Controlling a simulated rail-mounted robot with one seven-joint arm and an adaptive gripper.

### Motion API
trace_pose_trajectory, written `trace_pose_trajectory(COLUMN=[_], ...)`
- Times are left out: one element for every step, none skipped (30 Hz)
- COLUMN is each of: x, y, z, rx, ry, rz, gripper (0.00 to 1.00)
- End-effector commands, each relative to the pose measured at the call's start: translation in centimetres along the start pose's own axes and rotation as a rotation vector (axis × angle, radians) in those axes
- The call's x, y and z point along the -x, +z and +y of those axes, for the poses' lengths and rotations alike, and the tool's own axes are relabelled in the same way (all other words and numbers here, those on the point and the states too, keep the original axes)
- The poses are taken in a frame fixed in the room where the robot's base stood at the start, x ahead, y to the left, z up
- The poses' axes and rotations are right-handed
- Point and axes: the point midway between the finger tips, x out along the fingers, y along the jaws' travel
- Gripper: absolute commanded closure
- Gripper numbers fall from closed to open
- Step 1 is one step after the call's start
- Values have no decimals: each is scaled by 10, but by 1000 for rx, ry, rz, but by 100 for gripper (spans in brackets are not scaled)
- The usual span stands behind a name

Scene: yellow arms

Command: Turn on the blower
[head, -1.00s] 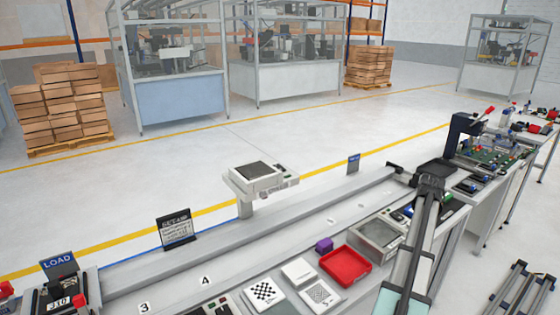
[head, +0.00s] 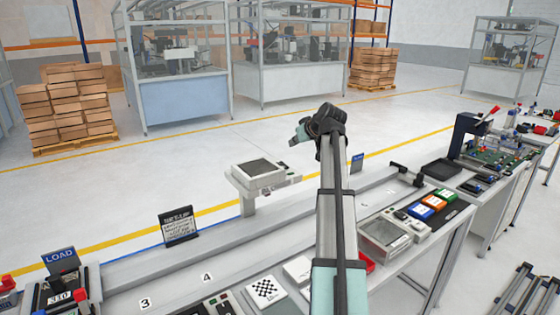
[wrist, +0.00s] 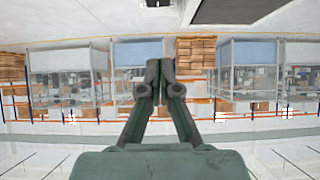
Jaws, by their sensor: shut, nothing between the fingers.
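A white box with a dark grille on top, which looks like the blower (head: 262,172), stands on a short post behind the rail. A small panel with controls (head: 287,180) sits at its right side; its switch state is too small to tell. My gripper (head: 294,140) is in the air above and to the right of the box, pointing left, apart from it. In the wrist view my gripper's fingers (wrist: 160,82) are together and empty. A dark panel with a pale edge (wrist: 238,8), possibly the blower's grille, is cut off at that view's top edge.
A small blue sign (head: 357,162) stands behind the rail, right of my arm. A black set-up sign (head: 178,226) stands to the left. Coloured boxes (head: 433,205) and a clear-lidded case (head: 385,236) lie on the bench at right.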

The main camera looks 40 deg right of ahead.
Motion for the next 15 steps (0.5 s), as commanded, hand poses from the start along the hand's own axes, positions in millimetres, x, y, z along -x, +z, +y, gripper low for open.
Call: trace_pose_trajectory(x=[0, 0, 0, 0, 0, 0, 0, 0, -1, -2, -3, -5, -7, -10, -14], y=[0, 0, 0, 0, 0, 0, 0, 0, 0, 0, 0, 0, -1, -1, -1], z=[0, 0, 0, 0, 0, 0, 0, 0, 0, 1, 1, 1, 1, 1, 1], rx=[1, 0, 0, -1, -1, -1, -1, -1, -2, -2, -2, -2, -2, -2, -2], ry=[-1, 0, 0, 0, 0, 0, 1, 1, 1, 1, 1, 1, 0, 0, 0], rz=[0, 0, 0, 0, 0, 0, 0, -1, -1, -1, -1, -1, -1, -2, -2], gripper=[100, 100, 100, 100, 100, 100, 100, 100, 100, 100, 100, 100, 100, 100, 100])
